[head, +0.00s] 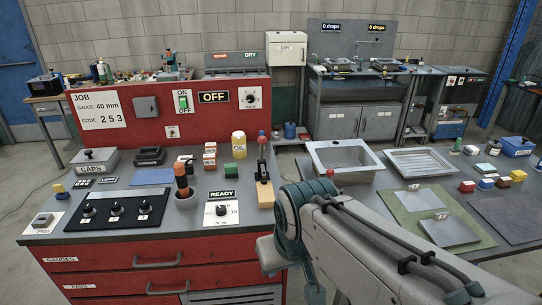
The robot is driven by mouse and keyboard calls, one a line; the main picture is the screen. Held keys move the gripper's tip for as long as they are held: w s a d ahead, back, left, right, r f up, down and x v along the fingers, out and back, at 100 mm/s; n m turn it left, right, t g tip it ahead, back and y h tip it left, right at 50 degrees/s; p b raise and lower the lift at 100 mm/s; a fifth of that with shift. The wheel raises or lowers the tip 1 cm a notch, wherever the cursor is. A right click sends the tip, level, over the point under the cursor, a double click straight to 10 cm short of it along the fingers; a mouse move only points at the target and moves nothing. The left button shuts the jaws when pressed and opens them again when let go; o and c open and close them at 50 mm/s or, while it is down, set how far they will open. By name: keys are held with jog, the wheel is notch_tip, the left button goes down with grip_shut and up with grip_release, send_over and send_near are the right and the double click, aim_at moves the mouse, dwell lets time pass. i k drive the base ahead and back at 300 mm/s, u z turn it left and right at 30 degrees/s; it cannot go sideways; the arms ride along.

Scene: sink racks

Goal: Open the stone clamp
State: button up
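On the red bench's grey top stands what looks like the stone clamp (262,165), an upright dark lever with a red ball on top. At its foot is a tan block (265,194). The lever looks raised; I cannot tell whether the clamp grips the block. My arm crosses the lower right, its teal joint just right of and in front of the clamp. My gripper's fingers do not show in the head view.
An oil bottle (239,145), green block (239,173), READY dial box (221,214) and orange-handled tool (183,180) stand left of the clamp. A black knob panel (111,213) lies farther left. At right are a sink (346,162), a tray (425,163) and small coloured blocks.

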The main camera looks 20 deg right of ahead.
aim_at(262, 140)
jog(key=z, duration=0.15)
jog(key=k, duration=0.2)
jog(key=u, duration=0.55)
jog(key=i, duration=0.4)
jog(key=z, duration=0.7)
jog(key=i, duration=0.75)
jog(key=z, duration=0.1)
jog(key=k, duration=1.15)
jog(key=u, duration=0.65)
jog(key=i, duration=0.9)
jog(key=z, duration=0.15)
